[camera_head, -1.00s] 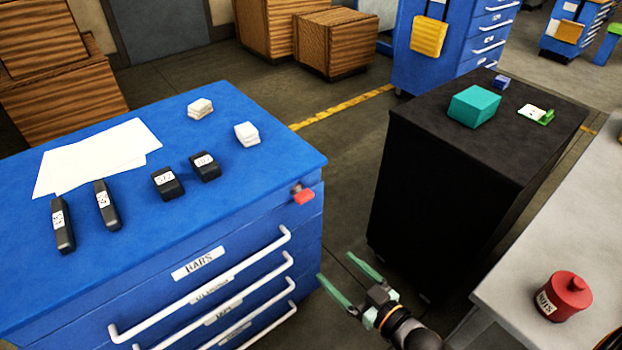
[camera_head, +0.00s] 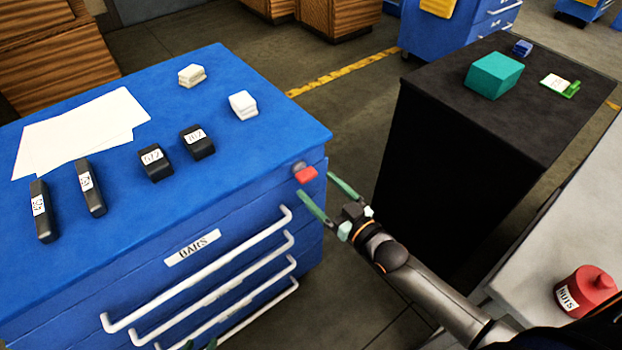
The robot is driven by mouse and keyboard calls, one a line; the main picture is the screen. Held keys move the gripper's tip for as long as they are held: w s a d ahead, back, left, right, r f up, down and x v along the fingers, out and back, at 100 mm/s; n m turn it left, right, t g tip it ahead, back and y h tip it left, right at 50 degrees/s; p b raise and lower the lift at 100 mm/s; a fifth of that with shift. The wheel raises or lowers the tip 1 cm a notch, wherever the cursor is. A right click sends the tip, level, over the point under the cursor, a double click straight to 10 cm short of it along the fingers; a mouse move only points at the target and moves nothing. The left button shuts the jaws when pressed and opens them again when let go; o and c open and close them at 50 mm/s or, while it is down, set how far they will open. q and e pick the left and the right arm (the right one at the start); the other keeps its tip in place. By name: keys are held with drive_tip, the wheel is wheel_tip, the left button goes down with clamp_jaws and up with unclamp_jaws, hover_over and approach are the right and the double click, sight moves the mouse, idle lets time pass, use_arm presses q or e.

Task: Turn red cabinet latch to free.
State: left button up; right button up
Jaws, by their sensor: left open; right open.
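The red latch (camera_head: 306,174) sits on a grey round mount at the top right corner of the blue cabinet's (camera_head: 240,205) drawer front. My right gripper (camera_head: 315,184) is open, its two green fingers pointing at the latch from the lower right. The fingertips appear very near the latch, one below it and one to its right; I cannot tell whether they touch it. Nothing is between the fingers. Of my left gripper (camera_head: 201,344), only the green fingertips show at the bottom edge, in front of the lower drawers; they are apart.
White drawer handles (camera_head: 205,270) stick out of the cabinet front. Black bars (camera_head: 92,188), white blocks (camera_head: 243,105) and paper sheets (camera_head: 75,135) lie on its top. A black cabinet (camera_head: 440,130) stands to the right, with open floor between. A red NUTS tin (camera_head: 588,290) stands on a grey table.

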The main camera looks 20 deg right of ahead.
sight(310, 179)
drive_tip(key=shift+x, duration=1.95)
drive_tip(key=shift+c, duration=0.2)
drive_tip(key=c, duration=1.3)
